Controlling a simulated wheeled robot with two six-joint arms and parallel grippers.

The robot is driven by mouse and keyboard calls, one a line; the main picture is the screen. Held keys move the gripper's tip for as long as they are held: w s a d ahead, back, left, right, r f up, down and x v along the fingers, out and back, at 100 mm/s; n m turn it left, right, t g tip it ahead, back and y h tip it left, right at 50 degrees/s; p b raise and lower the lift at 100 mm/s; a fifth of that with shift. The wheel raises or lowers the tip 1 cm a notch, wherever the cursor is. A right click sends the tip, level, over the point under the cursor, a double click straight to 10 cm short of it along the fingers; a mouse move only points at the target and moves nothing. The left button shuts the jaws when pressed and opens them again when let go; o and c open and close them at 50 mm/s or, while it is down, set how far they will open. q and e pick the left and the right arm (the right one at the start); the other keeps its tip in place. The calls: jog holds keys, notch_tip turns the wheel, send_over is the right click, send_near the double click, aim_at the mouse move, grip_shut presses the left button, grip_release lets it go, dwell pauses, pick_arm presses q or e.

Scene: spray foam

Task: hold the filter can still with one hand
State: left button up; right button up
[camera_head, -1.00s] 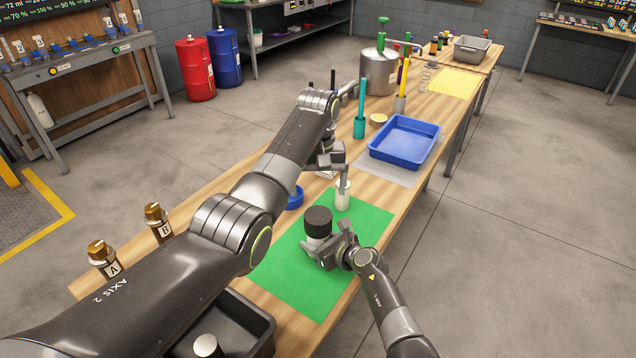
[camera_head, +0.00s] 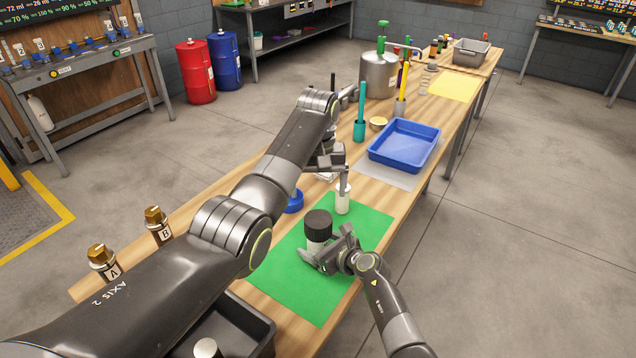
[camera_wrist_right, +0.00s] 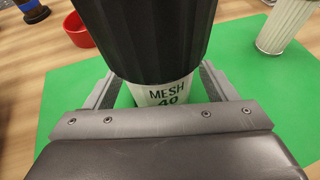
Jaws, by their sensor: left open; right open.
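The filter can (camera_head: 317,226) stands upright on the green mat (camera_head: 290,288). It has a wide ribbed black top and a white lower body. In the right wrist view the white body (camera_wrist_right: 165,93) reads "MESH 40". My right gripper (camera_head: 318,256) is open low around the can, with one finger on each side of the white body. Contact cannot be made out. My left gripper (camera_head: 343,180) is open, just above a slim white cylinder (camera_head: 342,203) at the mat's far edge. My left arm hides part of the bench.
A blue ring-shaped item (camera_head: 294,202) lies left of the white cylinder. A red cup (camera_wrist_right: 80,30) shows in the right wrist view. A blue tray (camera_head: 404,146) and a teal holder (camera_head: 359,130) stand farther back. A black bin (camera_head: 262,335) is at the near left.

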jog(key=p+v, duration=0.1)
jog(key=v, duration=1.5)
jog(key=shift+s+d, duration=0.2)
jog(key=shift+d, duration=0.1)
jog(key=shift+r, duration=0.1)
